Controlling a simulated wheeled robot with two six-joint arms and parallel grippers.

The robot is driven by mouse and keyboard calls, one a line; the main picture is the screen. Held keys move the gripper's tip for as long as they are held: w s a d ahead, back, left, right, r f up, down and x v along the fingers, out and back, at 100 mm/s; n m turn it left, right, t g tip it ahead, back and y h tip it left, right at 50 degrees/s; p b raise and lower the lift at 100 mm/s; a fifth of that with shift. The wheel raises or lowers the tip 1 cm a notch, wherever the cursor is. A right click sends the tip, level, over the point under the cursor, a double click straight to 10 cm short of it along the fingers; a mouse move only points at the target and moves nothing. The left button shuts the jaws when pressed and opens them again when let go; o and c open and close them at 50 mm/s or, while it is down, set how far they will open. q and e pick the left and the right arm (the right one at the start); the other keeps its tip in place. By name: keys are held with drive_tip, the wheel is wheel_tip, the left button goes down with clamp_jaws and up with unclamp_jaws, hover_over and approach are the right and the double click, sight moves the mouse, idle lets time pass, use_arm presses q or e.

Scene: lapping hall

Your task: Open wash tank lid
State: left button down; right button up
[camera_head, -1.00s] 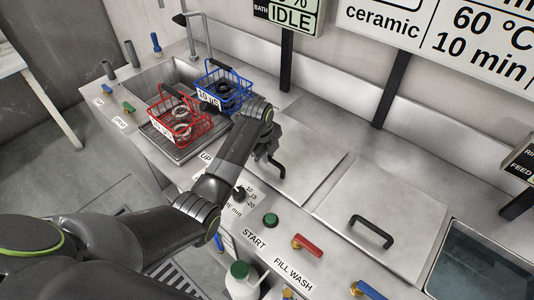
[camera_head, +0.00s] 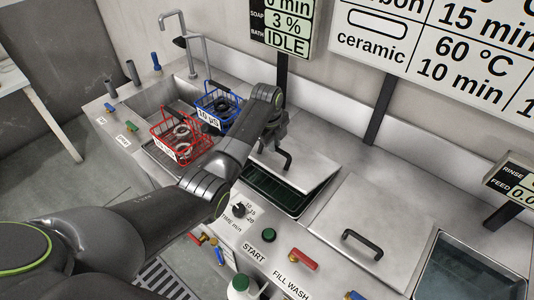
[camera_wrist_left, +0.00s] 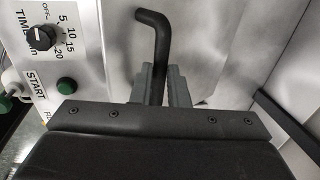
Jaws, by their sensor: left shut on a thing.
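The wash tank lid (camera_head: 312,166) is a flat steel plate with a black bar handle. It is tilted, its front edge raised off the counter. A dark gap shows below that edge, into the wash tank (camera_head: 262,190). My left gripper (camera_head: 271,142) is at the lid and shut on its handle; the arm hides part of the grip. In the left wrist view the black handle (camera_wrist_left: 155,45) stands between the two grey fingers (camera_wrist_left: 160,88). My right gripper is not in view.
A second, closed lid (camera_head: 378,215) lies to the right, and an open water-filled tank (camera_head: 462,268) beyond it. Red (camera_head: 165,150) and blue (camera_head: 226,101) baskets stand at the left. A timer knob (camera_head: 239,210), green START button (camera_head: 269,235) and red valve handle (camera_head: 303,259) line the front.

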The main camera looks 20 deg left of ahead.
use_arm(q)
drive_tip(key=shift+w+d+r+b, duration=0.1)
drive_tip(key=shift+w+d+r, duration=0.2)
drive_tip(key=shift+w+r, duration=0.3)
drive_tip(key=shift+w+d+r+b, duration=0.1)
drive_tip(key=shift+w+d+r, duration=0.2)
drive_tip(key=shift+w+r, duration=0.3)
drive_tip(key=shift+w+d+r+b, duration=0.1)
drive_tip(key=shift+w+d+r, duration=0.2)
drive_tip(key=shift+w+r, duration=0.3)
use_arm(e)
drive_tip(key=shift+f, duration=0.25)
use_arm(q)
drive_tip(key=shift+s, duration=0.1)
drive_tip(key=c, duration=1.6)
unclamp_jaws()
drive_tip(key=shift+w+d+f, duration=0.1)
drive_tip(key=shift+w+f, duration=0.05)
drive_tip(key=shift+w, duration=0.05)
drive_tip(key=shift+o, duration=1)
drive_tip(key=shift+w+d+f, duration=0.15)
drive_tip(key=shift+w+f, duration=0.1)
drive_tip(key=shift+w, duration=0.05)
drive_tip(key=shift+a+r, duration=0.1)
drive_tip(key=shift+a, duration=0.1)
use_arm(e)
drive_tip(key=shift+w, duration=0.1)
